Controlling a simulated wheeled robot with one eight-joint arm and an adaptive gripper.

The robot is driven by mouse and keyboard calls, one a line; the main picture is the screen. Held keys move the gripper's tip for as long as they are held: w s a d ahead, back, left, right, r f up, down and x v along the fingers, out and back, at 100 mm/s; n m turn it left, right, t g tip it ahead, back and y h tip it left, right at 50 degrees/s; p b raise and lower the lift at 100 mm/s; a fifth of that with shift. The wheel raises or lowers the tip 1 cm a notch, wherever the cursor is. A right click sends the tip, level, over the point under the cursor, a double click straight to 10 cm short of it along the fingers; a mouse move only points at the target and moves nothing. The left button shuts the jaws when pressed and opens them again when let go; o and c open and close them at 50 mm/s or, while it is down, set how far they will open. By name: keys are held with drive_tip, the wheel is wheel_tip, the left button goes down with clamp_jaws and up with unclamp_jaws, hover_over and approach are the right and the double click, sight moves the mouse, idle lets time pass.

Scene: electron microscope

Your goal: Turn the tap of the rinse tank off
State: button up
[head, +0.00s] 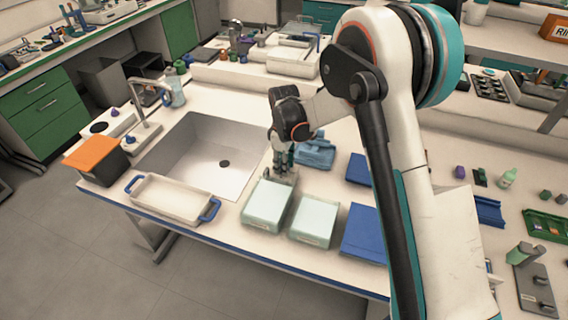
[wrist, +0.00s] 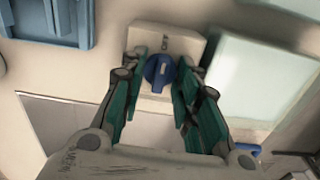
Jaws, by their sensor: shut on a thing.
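The tap is a round blue knob (wrist: 159,72) on a cream block (wrist: 150,38) in the wrist view. Dark "OFF" lettering shows on the block just above the knob. A pale mark on the knob points roughly up toward the lettering; its exact angle is hard to tell. My gripper (wrist: 161,76) is shut on the knob, with a green finger on each side. In the head view my gripper (head: 283,164) reaches down behind a pale green rinse tank (head: 268,203), and its fingers hide the knob. A pale green tank (wrist: 258,78) also stands right of the block in the wrist view.
A second pale green tank (head: 314,223) stands to the right, then a blue tray (head: 364,234). A sink (head: 237,128) lies to the left, with a white tray (head: 171,199) in front. A blue object (head: 315,154) sits close behind my gripper.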

drive_tip(key=shift+n, duration=0.3)
idle(0.4)
drive_tip(key=o, duration=1.1)
wheel_tip(320, 180, up, 12)
